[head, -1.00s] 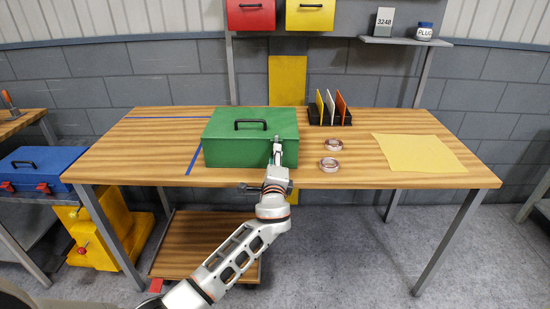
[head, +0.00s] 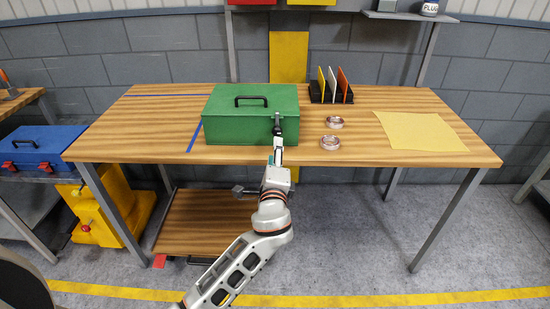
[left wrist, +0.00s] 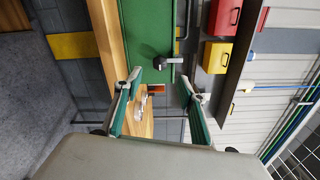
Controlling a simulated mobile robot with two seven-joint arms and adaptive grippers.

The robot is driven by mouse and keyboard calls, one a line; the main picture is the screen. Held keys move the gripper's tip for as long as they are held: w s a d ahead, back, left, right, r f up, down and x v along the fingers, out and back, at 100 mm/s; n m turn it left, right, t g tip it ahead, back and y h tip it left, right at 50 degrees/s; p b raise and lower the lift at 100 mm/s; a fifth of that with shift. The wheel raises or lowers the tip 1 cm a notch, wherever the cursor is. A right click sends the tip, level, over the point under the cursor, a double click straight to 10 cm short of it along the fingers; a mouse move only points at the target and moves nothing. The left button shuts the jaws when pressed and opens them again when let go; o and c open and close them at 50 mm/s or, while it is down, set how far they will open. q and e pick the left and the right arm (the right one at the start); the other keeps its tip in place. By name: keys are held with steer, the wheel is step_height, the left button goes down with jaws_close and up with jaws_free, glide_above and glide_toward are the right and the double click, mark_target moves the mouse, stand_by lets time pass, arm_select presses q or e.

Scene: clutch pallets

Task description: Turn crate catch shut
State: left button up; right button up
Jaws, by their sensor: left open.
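The green crate (head: 228,128) stands on the wooden bench with its lid down and a black handle on top. Its dark catch (head: 277,126) is on the front face near the right end. In the left wrist view the catch (left wrist: 160,63) stands out from the green face (left wrist: 145,25), which appears turned sideways. My left gripper (head: 278,148) is in front of the catch, apart from it. In the left wrist view the fingers of my left gripper (left wrist: 160,78) are spread and empty, with the catch beyond the gap between them. My right gripper is not in view.
Two metal rings (head: 331,142) lie right of the crate. A black rack (head: 331,96) with upright plates stands behind them. A yellow sheet (head: 418,132) lies at the right. A blue case (head: 35,148) sits on a side table at the left.

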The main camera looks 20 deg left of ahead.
arm_select(q)
steer(key=shift+v, duration=1.05)
steer(key=s+f+n+g+h, duration=0.2)
steer(key=s+f+n, duration=0.1)
steer(key=s+f, duration=0.55)
steer(key=s+f+n+g+h, duration=0.25)
steer(key=s+f, duration=0.25)
steer(key=f, duration=0.7)
steer(key=s+f+n+g+h, duration=0.1)
steer(key=s+f+n, duration=0.3)
steer(key=s, duration=0.4)
steer(key=s+f+n+g+h, duration=0.1)
steer(key=s+f+n, duration=0.3)
steer(key=s, duration=0.5)
steer(key=shift+a+h, duration=0.3)
steer(key=shift+h, duration=0.35)
